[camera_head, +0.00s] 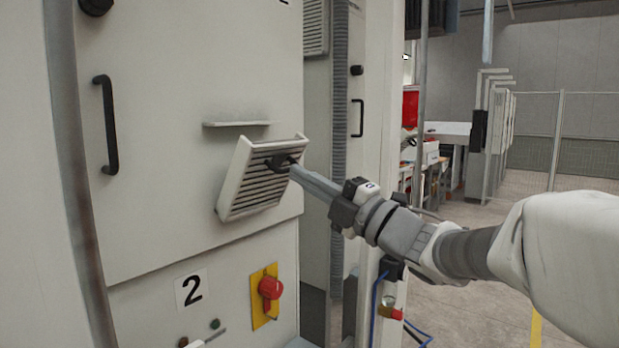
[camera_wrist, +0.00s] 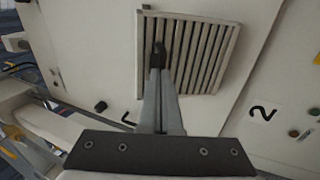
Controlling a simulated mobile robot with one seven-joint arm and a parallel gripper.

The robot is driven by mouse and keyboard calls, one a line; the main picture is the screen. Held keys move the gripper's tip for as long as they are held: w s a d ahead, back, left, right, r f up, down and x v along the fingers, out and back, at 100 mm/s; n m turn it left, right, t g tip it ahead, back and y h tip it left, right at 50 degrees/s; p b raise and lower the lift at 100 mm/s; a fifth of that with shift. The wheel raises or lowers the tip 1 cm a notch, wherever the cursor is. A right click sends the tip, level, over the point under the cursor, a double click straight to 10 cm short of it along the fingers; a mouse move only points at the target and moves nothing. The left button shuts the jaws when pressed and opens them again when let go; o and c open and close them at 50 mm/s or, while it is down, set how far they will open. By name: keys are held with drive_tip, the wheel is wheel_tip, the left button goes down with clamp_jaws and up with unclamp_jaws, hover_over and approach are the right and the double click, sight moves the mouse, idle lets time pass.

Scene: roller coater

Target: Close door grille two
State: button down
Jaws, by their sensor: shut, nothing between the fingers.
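The door grille two (camera_head: 262,185) is a cream slatted panel on the cabinet door above the number 2 label. It stands tilted out from the door at its top, with its lower edge close to the door. My gripper (camera_head: 283,162) is shut, with its dark fingertips at the upper right part of the slats. In the wrist view the grille (camera_wrist: 203,62) fills the upper middle, and the shut fingertips (camera_wrist: 159,48) lie over its slats near the left side. I cannot tell for sure whether they touch it.
A small ledge (camera_head: 237,124) juts from the door just above the grille. A black door handle (camera_head: 106,124) is at the left. Below are the number 2 label (camera_head: 192,289) and a red rotary switch (camera_head: 270,288) on a yellow plate. Open floor lies at the right.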

sight(279, 142)
drive_tip(key=r+p, duration=0.1)
drive_tip(key=p, duration=0.1)
drive_tip(key=w+a+r+g+h+p, duration=0.1)
drive_tip(key=shift+a+r+h+p, duration=0.15)
drive_tip(key=shift+r+h+p, duration=0.15)
drive_tip(key=shift+r+p, duration=0.1)
drive_tip(key=shift+w+a+r+g+h+p, duration=0.5)
drive_tip(key=shift+a+h+p, duration=0.1)
drive_tip(key=shift+p, duration=0.55)
drive_tip(key=shift+w+a+r+p, duration=0.25)
drive_tip(key=shift+w+a+r, duration=0.15)
drive_tip(key=shift+a, duration=0.2)
drive_tip(key=shift+w+a+r+p, duration=0.25)
drive_tip(key=shift+w+a, duration=0.25)
drive_tip(key=shift+a, duration=0.05)
drive_tip(key=shift+a+r, duration=0.1)
drive_tip(key=shift+r, duration=0.1)
drive_tip(key=shift+s, duration=0.1)
